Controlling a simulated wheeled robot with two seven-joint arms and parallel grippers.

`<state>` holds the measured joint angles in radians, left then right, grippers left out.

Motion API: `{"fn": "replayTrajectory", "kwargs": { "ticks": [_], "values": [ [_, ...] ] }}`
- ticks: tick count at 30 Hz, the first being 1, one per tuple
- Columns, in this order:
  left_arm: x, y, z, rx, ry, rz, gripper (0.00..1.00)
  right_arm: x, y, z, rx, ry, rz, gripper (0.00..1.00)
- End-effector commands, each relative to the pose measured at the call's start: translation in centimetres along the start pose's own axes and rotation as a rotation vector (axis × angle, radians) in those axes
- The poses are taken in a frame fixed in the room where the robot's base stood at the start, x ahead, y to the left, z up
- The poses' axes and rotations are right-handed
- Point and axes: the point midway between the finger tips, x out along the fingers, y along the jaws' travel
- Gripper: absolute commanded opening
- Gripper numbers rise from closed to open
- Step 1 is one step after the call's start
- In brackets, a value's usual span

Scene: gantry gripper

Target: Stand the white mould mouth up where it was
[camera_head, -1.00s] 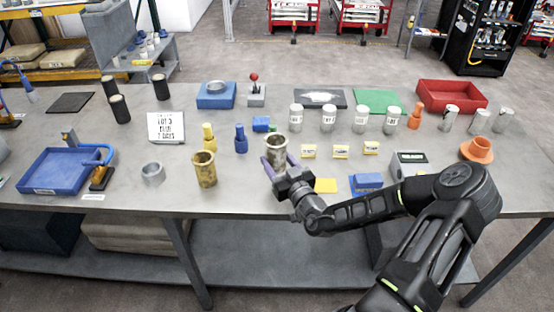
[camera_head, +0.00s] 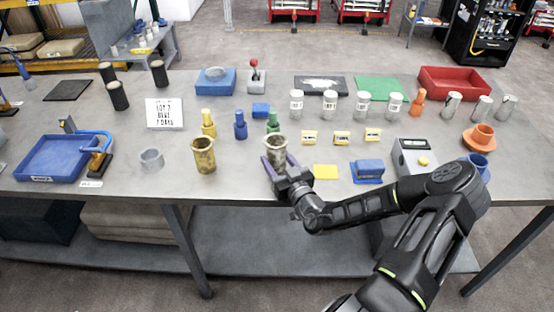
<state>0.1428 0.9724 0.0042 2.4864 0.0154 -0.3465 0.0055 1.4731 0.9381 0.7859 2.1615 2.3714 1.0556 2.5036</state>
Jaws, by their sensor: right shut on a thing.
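The white mould (camera_head: 276,146), pale with a brownish tint, is upright with its flared mouth up. My left gripper is not in view.
A green bottle (camera_head: 272,122) stands close behind the held mould, with a blue bottle (camera_head: 240,126) to its left. A yellow pad (camera_head: 325,172) and a blue block (camera_head: 367,171) lie to the right. A grey ring (camera_head: 151,158) lies left of the brass mould. The table's front edge is close.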

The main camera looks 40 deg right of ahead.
Motion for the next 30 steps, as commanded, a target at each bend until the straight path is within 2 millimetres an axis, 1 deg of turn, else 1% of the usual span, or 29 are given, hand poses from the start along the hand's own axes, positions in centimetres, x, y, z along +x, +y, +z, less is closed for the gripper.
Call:
{"fn": "replayTrajectory", "kwargs": {
  "ticks": [30],
  "values": [
    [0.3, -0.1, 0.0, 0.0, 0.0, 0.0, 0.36, 0.0, 0.0, 1.2, -0.001, 0.001, 0.0, 0.06]
  ]
}}
